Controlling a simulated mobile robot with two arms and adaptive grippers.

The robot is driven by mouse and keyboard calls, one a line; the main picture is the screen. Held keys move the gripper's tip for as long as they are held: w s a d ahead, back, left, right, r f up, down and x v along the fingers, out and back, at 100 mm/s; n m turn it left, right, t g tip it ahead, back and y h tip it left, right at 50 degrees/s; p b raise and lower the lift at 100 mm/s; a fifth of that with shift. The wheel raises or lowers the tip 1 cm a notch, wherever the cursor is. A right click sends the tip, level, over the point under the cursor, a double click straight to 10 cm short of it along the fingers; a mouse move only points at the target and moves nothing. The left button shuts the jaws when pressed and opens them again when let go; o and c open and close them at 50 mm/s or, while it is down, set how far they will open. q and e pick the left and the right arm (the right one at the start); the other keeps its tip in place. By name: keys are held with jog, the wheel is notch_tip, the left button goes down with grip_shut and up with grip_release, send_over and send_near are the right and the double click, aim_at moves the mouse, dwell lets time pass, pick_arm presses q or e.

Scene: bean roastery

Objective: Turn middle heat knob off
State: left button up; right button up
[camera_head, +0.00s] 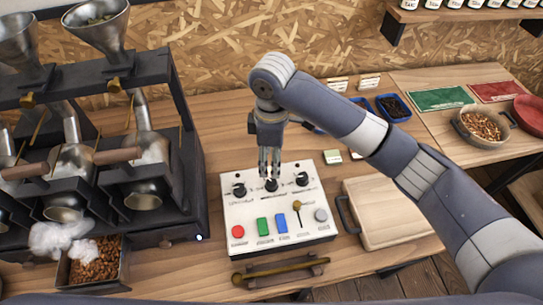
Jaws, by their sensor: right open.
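A white control box (245,213) stands on the wooden bench in the middle of the view. It has three black knobs along its back: a left knob (239,190), a middle knob (271,185) and a right knob (302,179). My right gripper (269,174) points down over the middle knob, open, with its fingertips at or just above it. I cannot tell whether they touch it. The fingers partly cover the middle knob, and its setting is too small to read. My left gripper is not in view.
The box front has red, green, blue and grey buttons and a lever (297,206). A black roaster rack (185,150) with metal funnels stands left. A wooden board (385,212) lies right of the box. A bowl of beans (481,126) sits far right.

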aim_at(271, 182)
jog(key=shift+s+d+f+p, duration=0.1)
jog(key=shift+s+f+p, duration=0.15)
jog(key=shift+f, duration=0.25)
jog(key=shift+s+d+f+p, duration=0.15)
jog(key=shift+s+f, duration=0.1)
jog(key=shift+f, duration=0.25)
notch_tip(271, 182, down, 4)
jog(key=shift+a+r+p, duration=0.15)
jog(key=shift+r+p, duration=0.1)
jog(key=shift+p, duration=0.1)
jog(key=f, duration=0.2)
jog(key=shift+w+f, duration=0.3)
jog(key=shift+f, duration=0.8)
jog(key=c, duration=0.6)
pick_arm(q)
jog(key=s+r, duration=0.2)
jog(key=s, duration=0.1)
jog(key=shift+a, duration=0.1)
pick_arm(e)
jog(key=c, duration=0.5)
